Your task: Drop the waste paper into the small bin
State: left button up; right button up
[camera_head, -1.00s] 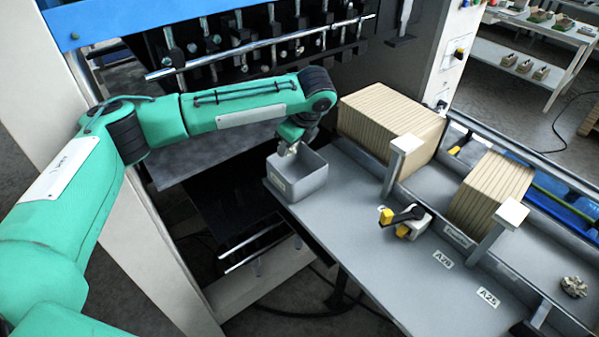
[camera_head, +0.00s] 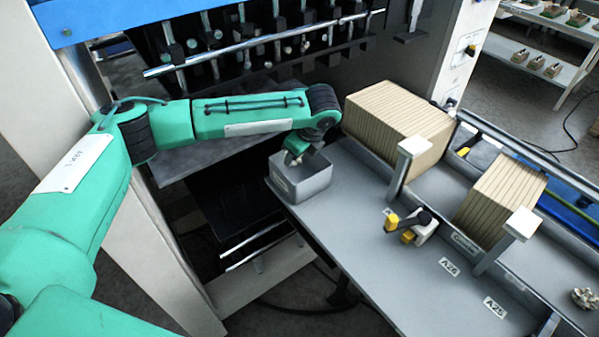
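The small bin, an open grey box (camera_head: 316,187), stands at the left end of the grey bench, with a label on its front. My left gripper (camera_head: 292,158) points down at the bin's opening from the far left side. Its fingertips are small and partly hidden, so I cannot tell whether they are open or shut or hold anything. A crumpled pale grey-beige lump (camera_head: 585,298), which looks like waste paper, lies at the far right of the bench. The inside of the bin is mostly dark, and I cannot see its contents. My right gripper is out of view.
Two stacks of brown board (camera_head: 398,118) (camera_head: 500,200) stand behind white-topped posts (camera_head: 412,147). A yellow and black tape dispenser (camera_head: 412,227) sits on the bench (camera_head: 375,262). A machine with metal rods (camera_head: 265,38) is behind my arm. The bench front around the labels is clear.

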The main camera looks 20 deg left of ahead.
pick_arm(q)
jog(key=shift+f, duration=0.35)
jog(key=shift+s, duration=0.1)
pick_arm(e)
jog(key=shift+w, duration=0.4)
pick_arm(q)
jog(key=shift+r, duration=0.1)
jog(key=o, duration=1)
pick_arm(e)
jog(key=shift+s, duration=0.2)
pick_arm(q)
jog(key=shift+d+r+b, duration=0.25)
jog(key=shift+r+b, duration=0.15)
jog(key=shift+r, duration=0.05)
jog(key=b+v, duration=0.4)
jog(key=v, duration=0.8)
jog(key=shift+s+d+r+b, duration=0.2)
jog(key=shift+r+b, duration=0.1)
jog(key=shift+b, duration=0.1)
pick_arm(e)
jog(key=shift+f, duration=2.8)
pick_arm(q)
jog(key=shift+f, duration=0.1)
